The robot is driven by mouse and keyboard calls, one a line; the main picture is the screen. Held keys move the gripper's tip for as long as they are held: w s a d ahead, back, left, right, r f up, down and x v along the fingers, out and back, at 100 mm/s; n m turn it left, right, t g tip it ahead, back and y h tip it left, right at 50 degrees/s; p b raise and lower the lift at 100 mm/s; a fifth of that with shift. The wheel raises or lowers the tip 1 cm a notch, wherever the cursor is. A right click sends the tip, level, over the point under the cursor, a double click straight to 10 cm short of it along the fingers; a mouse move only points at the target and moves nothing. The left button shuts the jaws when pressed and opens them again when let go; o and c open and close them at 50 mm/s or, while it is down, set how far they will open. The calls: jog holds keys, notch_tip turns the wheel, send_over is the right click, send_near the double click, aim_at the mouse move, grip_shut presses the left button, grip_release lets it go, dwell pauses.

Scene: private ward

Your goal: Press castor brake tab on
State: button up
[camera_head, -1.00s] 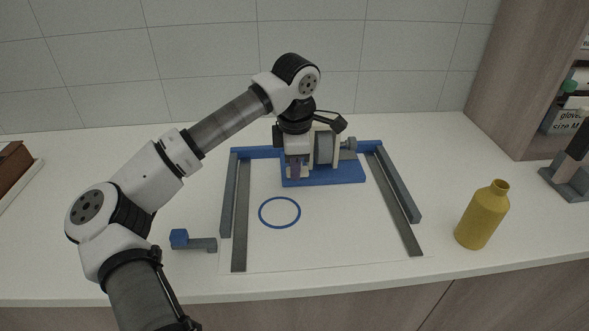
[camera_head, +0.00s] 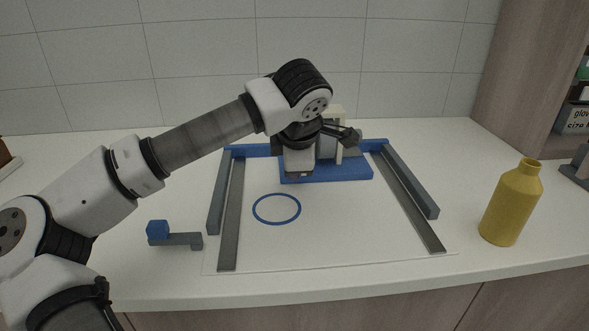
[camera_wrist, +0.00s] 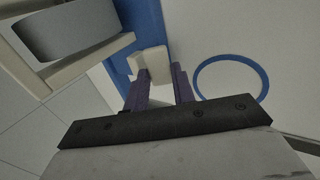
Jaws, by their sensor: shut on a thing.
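The castor stands on a blue base (camera_head: 340,172) at the back of the white board. Its grey wheel (camera_head: 327,148) and cream fork (camera_head: 350,135) show just right of my gripper. The wrist view shows the wheel (camera_wrist: 75,25) at upper left and a cream tab (camera_wrist: 150,60) above the blue base. My gripper (camera_wrist: 160,72) has its two purple fingers on this tab, shut on it. In the head view my gripper's body covers the tab and the fingertips.
A blue ring (camera_head: 277,209) lies flat on the board. Grey rails (camera_head: 408,185) flank it. A small blue-and-grey piece (camera_head: 175,239) lies at left, and a yellow bottle (camera_head: 511,205) stands at right. The board's middle is clear. A tiled wall (camera_head: 200,60) is behind.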

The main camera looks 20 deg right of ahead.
dwell(0.3)
jog(key=o, duration=1)
jog(key=shift+r, duration=0.15)
jog(key=v, duration=1.3)
jog(key=shift+s+r, duration=0.2)
jog(key=shift+r, duration=0.05)
